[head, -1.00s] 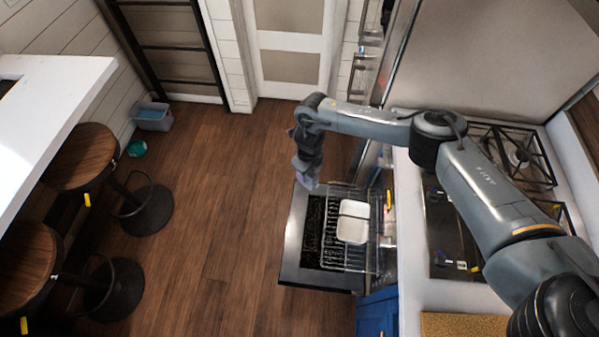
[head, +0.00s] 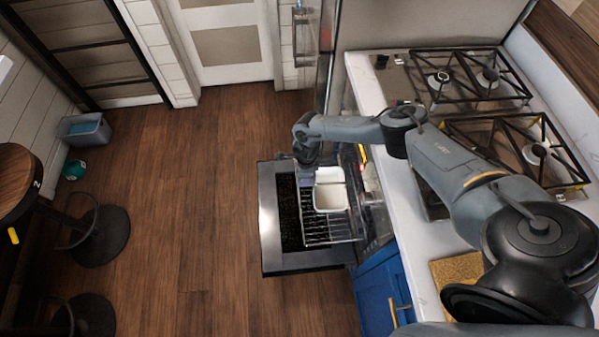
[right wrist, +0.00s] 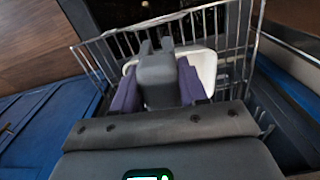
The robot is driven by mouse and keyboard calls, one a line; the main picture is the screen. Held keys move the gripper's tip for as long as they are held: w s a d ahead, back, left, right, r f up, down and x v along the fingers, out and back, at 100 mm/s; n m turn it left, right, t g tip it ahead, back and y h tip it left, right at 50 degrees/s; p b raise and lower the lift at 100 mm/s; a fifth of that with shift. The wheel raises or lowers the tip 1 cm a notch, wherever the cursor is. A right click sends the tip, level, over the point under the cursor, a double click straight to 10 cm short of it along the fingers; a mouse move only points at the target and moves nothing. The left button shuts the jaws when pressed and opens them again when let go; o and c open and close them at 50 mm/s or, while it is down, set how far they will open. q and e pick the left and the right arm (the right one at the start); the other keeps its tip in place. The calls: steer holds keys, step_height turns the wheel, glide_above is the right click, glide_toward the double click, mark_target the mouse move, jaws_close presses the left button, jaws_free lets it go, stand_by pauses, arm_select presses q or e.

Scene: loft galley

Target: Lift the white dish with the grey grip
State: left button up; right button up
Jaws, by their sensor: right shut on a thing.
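The white dish (head: 331,198) is on the wire oven rack in the head view, and its far end is beside my right gripper (head: 307,178). In the right wrist view the white dish (right wrist: 207,68) shows behind the purple fingers of my right gripper (right wrist: 155,88). The fingers are shut on the dish's grey grip (right wrist: 157,75), which stands between them. I cannot tell whether the dish is clear of the rack. My left gripper is not in view.
The wire rack (head: 338,234) extends over the lowered oven door (head: 272,225). The stove (head: 470,85) and white counter (head: 425,235) are at the right, above blue cabinets (head: 378,300). Open wood floor (head: 195,190) lies left; stools (head: 98,235) stand beyond.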

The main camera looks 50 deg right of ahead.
steer(key=shift+s+d+f+p, duration=0.15)
steer(key=shift+s+d+p, duration=0.3)
steer(key=shift+s+d, duration=0.35)
steer(key=shift+s+d+f+p, duration=0.2)
steer(key=shift+s+d+p, duration=0.1)
steer(key=shift+s+d, duration=0.6)
steer(key=shift+s+d+f+p, duration=0.25)
steer(key=shift+s+d, duration=0.5)
steer(key=shift+d, duration=0.2)
steer(key=shift+s+d+f+p, duration=0.15)
steer(key=shift+s+d+f, duration=0.1)
steer(key=shift+s+d, duration=0.6)
steer(key=shift+d, duration=0.15)
steer(key=shift+f+b, duration=0.2)
steer(key=shift+b, duration=0.2)
steer(key=shift+f, duration=0.15)
